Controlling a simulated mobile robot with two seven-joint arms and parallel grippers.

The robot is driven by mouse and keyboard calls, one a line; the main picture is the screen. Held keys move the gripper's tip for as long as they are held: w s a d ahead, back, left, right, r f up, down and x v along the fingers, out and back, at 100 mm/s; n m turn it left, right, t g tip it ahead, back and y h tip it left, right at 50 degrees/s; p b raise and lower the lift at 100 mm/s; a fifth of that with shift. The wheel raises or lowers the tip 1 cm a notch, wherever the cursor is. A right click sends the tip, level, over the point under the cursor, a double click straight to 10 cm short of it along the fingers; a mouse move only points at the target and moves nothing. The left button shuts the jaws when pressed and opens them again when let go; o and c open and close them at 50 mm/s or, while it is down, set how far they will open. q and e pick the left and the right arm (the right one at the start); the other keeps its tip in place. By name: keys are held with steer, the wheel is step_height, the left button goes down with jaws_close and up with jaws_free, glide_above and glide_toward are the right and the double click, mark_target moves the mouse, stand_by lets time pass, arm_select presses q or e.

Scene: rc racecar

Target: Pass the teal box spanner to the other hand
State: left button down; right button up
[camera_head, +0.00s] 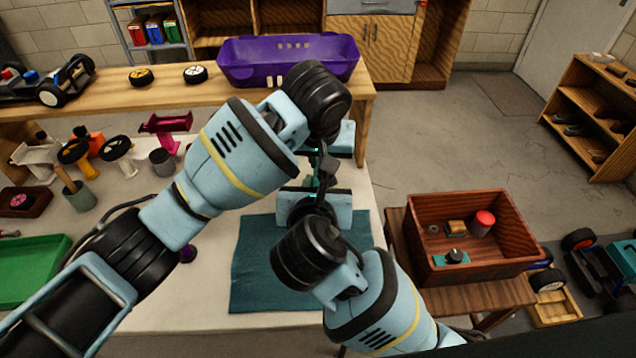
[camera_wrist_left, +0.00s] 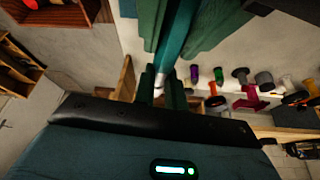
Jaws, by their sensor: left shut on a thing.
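The teal box spanner (camera_wrist_left: 178,35) runs up from between my left gripper's dark fingers (camera_wrist_left: 163,88) in the left wrist view. My left gripper is shut on it. In the head view only a small teal sliver of the spanner (camera_head: 313,160) shows between my two wrists. My left gripper's body (camera_head: 342,138) is mostly behind its black wrist. My right gripper (camera_head: 316,188) is just below it in the picture, close to the spanner. Its fingertips are largely hidden, and I cannot tell whether they touch the spanner.
A teal mat (camera_head: 258,265) lies on the pale table under my arms. A wooden box (camera_head: 470,205) with small parts stands at right. A purple bin (camera_head: 240,70) is at the back; a green tray (camera_head: 25,270) and several wheels and stands are at left.

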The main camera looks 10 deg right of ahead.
arm_select(q)
steer(key=c, duration=1.4)
jaws_free()
steer(key=shift+o, duration=0.2)
